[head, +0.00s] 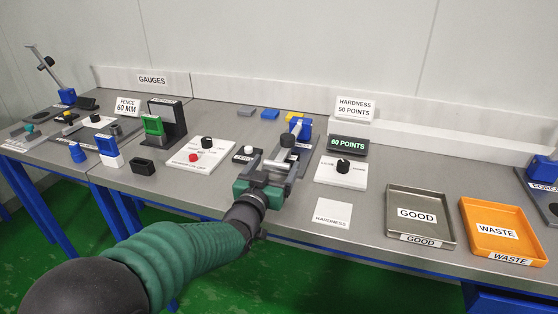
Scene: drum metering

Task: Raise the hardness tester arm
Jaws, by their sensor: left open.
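The hardness tester (305,128) stands near the middle of the bench in the head view. Its blue upper part shows; a grey and dark part in front of it, perhaps its arm, lies low between and behind my fingers. My left gripper (273,166) is open, right in front of the tester with its fingers pointing at it. It hides the tester's lower part, and I cannot tell whether it touches. The display (348,145) beside the tester reads 60 POINTS. My right gripper is not in view.
Beyond are the grey GOOD tray (446,239) and orange WASTE tray (503,254). A white panel with knobs (200,153) and a green-and-black gauge (168,121) stand left.

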